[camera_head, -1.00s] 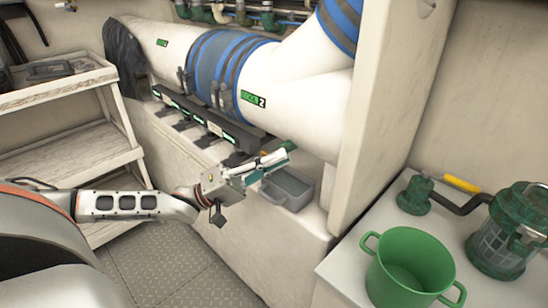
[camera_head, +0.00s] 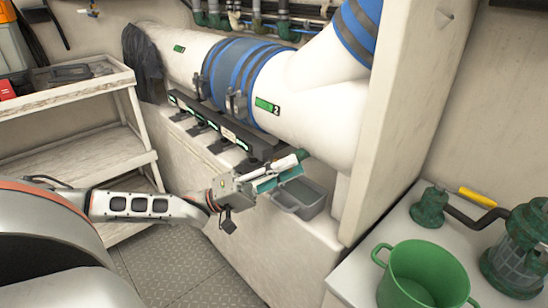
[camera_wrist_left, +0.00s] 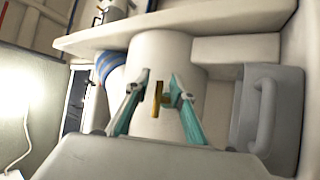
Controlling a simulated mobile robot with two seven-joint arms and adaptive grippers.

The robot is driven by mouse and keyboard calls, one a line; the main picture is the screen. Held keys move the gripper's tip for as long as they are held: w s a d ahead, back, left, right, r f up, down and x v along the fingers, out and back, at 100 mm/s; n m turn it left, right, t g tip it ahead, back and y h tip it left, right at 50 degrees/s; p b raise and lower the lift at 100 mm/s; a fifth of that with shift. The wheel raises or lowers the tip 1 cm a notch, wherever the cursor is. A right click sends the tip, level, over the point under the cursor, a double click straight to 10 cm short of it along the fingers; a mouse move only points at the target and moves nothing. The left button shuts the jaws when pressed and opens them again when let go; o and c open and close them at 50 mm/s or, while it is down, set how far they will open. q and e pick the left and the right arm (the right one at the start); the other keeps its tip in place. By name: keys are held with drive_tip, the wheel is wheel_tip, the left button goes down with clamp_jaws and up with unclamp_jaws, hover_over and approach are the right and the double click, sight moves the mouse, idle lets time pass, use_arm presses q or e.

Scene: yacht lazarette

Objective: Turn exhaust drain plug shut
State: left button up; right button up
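A large white exhaust pipe (camera_head: 310,105) with blue bands and a "2" label runs along the wall. In the left wrist view the pipe (camera_wrist_left: 160,60) stands behind a small brass-coloured lever (camera_wrist_left: 157,97), which looks like the drain plug's handle. My left gripper (camera_wrist_left: 157,92) is open, one teal finger on each side of the lever, with no clear contact. In the head view my left gripper (camera_head: 292,166) is under the pipe, with a small dark green part (camera_head: 301,154) near its fingertips. The lever is not clear there. My right gripper is not in view.
A grey bin (camera_head: 299,197) sits on the ledge just beside my left fingers; it also shows in the left wrist view (camera_wrist_left: 268,110). A white partition (camera_head: 400,120) stands to the right. A green pot (camera_head: 425,275) and a green strainer (camera_head: 518,255) are on the right-hand counter. Shelves (camera_head: 90,150) stand left.

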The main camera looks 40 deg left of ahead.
use_arm(q)
drive_tip(key=v, duration=1.1)
drive_tip(key=shift+s+a, duration=0.25)
drive_tip(key=shift+a, duration=0.05)
drive_tip(key=shift+f, duration=0.1)
